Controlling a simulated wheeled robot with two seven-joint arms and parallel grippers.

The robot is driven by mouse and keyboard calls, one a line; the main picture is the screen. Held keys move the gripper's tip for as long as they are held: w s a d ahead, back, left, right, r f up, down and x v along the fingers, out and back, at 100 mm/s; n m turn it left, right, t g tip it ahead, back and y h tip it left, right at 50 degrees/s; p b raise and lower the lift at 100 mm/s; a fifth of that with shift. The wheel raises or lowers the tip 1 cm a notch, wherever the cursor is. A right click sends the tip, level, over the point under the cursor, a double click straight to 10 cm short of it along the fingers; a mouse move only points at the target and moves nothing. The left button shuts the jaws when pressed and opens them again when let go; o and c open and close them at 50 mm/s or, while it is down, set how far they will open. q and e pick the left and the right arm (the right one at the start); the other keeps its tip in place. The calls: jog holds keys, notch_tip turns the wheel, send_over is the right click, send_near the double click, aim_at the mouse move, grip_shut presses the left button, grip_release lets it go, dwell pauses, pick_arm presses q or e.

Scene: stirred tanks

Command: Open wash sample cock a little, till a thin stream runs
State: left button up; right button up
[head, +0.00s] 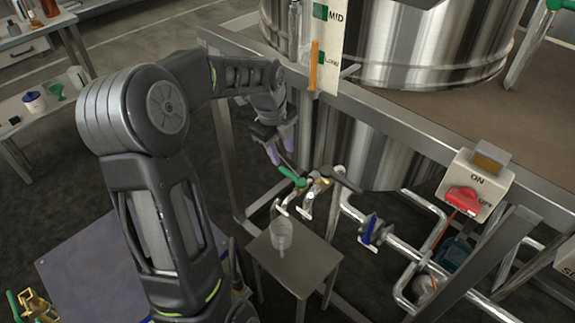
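A sample cock with a green lever (292,177) sits on the pipework below the steel tank, beside a brass fitting (320,184). A clear beaker (281,235) stands upright on a small grey stand (305,262) below the cock outlets. Labels naming the cocks are too small to read. My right gripper is not in view.
A steel frame (410,135) carries the large tank (420,45) and its post stands close behind my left gripper. A blue-handled valve (372,232) and a red switch (463,200) are to the right. A bench with bottles is at the far left.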

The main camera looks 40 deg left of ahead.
aim_at(287, 171)
pick_arm(q)
jog(key=shift+f, duration=0.1)
jog(key=f, duration=0.2)
jog(key=w+f, duration=0.1)
jog(key=f, duration=0.4)
jog(key=shift+w+d+f+b, duration=0.1)
jog(key=shift+w+f+b, duration=0.2)
jog(key=shift+b, duration=0.1)
jog(key=shift+c, duration=0.6)
grip_shut()
dwell(0.5)
